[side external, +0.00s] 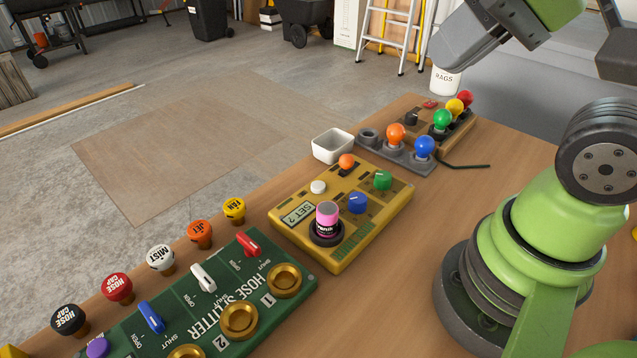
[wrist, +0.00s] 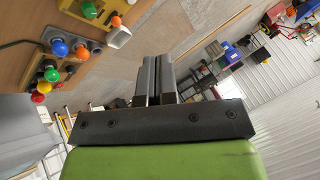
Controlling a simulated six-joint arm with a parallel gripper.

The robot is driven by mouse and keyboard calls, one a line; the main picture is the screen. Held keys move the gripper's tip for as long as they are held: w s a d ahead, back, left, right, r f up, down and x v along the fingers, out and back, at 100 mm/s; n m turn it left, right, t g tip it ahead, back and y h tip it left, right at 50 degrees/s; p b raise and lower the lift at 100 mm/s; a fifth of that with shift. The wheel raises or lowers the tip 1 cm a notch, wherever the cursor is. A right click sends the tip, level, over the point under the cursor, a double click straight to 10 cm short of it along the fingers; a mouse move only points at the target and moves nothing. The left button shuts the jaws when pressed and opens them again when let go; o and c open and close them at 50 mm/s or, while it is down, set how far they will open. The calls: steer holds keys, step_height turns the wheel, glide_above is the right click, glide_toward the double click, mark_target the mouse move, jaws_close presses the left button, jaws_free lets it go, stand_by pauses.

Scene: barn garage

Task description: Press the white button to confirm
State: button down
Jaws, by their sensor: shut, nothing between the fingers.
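The white button (side external: 318,187) is a small round cap on the upper left of a yellow control box (side external: 375,220), beside a display reading "SET ?". The box also carries an orange-tipped lever (side external: 346,161), a green knob (side external: 382,180), a blue knob (side external: 358,203) and a pink cylinder (side external: 327,214) in a black ring. My gripper (side external: 455,50) is high at the upper right in the side view, well away from the button. In the wrist view its fingers (wrist: 152,65) are together and empty. There the box is only partly seen at the top left, and I cannot make out the button.
A green hose-splitter board (side external: 215,315) with labelled knobs lies in front left of the box. A white bin (side external: 333,146) and a grey rack (side external: 400,153) with coloured bulbs stand behind it. A dark cable (side external: 465,166) lies on the wooden table. Bare tabletop lies right of the box.

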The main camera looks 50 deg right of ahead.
steer(key=w+a+f+m+g+y, duration=0.2)
steer(key=w+a+m, duration=0.15)
steer(key=m, duration=0.25)
steer(key=m+t, duration=0.2)
steer(key=m, duration=2.5)
glide_above(320, 183)
step_height(320, 183, down, 14)
steer(key=shift+y, duration=0.4)
steer(key=shift+f, duration=0.1)
steer(key=shift+f, duration=4.35)
steer(key=shift+f, duration=0.4)
